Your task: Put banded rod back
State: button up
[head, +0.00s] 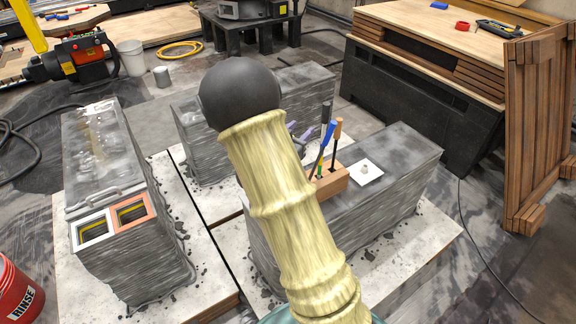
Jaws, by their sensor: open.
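No rod with clear bands can be made out in the head view. A wooden holder block (331,182) stands on the right-hand grey printed block (380,205). Several upright tools rise from it, among them a blue-handled one (328,134), an orange-handled one (338,128) and a dark-handled one (326,110). A short green piece (319,172) shows low at the holder. My pale arm with its black ball end crosses the middle and hides part of the holder's surroundings. My gripper cannot be made out in this view.
The left grey block (120,200) carries a white-framed bin (92,229) and an orange-framed bin (150,207). A white plate (365,171) lies right of the holder. A third grey block (195,130) stands behind. A red bucket (14,290) is lower left.

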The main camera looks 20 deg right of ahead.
jog(key=s+a+f+n+y, duration=0.2)
jog(key=a+n+y, duration=0.1)
jog(key=a+y, duration=0.3)
jog(key=s+a+f+n+y, duration=0.2)
jog(key=a+n+y, duration=0.1)
jog(key=a+y, duration=0.3)
jog(key=s+a+n+g+y, duration=0.1)
jog(key=s+a+n+g, duration=0.1)
jog(key=s, duration=0.6)
jog(key=s+a+f+n+g+y, duration=0.1)
jog(key=s+a+n+g, duration=0.2)
jog(key=s, duration=0.6)
jog(key=shift+s+g+y, duration=0.15)
jog(key=shift+g+y, duration=0.15)
jog(key=shift+g, duration=0.6)
jog(key=shift+f, duration=0.1)
jog(key=shift+c, duration=0.5)
